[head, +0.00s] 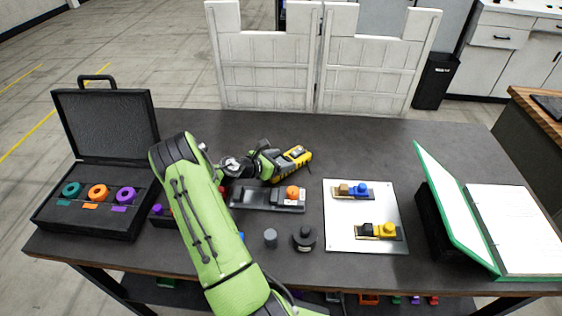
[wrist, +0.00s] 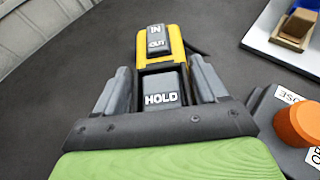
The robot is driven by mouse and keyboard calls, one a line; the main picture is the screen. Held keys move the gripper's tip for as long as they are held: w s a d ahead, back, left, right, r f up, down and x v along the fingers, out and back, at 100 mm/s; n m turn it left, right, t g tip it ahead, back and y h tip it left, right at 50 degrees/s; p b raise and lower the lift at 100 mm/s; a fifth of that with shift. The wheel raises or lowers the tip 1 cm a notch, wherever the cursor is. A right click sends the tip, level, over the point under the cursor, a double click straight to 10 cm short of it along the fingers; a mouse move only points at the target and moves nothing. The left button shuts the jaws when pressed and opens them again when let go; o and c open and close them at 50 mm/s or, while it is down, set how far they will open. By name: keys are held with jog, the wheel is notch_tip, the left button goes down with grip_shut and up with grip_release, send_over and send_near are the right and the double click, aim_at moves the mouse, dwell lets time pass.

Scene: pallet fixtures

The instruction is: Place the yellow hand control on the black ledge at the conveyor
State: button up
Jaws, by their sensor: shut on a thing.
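The yellow hand control (head: 298,155) is a yellow and black box with buttons, above the back middle of the dark table in the head view. In the wrist view the hand control (wrist: 161,47) shows IN, OUT and HOLD labels. My gripper (head: 279,163) is shut on it, with one grey finger on each side; the gripper also shows in the wrist view (wrist: 160,82). Whether the control touches the table cannot be told. I cannot make out a conveyor or its black ledge in either view.
A black box with an orange knob (head: 292,192) lies just in front of the gripper. A pale board (head: 365,216) with colored blocks is right of it. An open black case (head: 98,222) stands left, a green-edged binder (head: 455,210) right. White panels (head: 268,70) stand behind the table.

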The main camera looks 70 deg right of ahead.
jog(key=o, duration=1.3)
jog(key=shift+f, duration=0.1)
jog(key=v, duration=1.2)
jog(key=shift+r+p, duration=0.3)
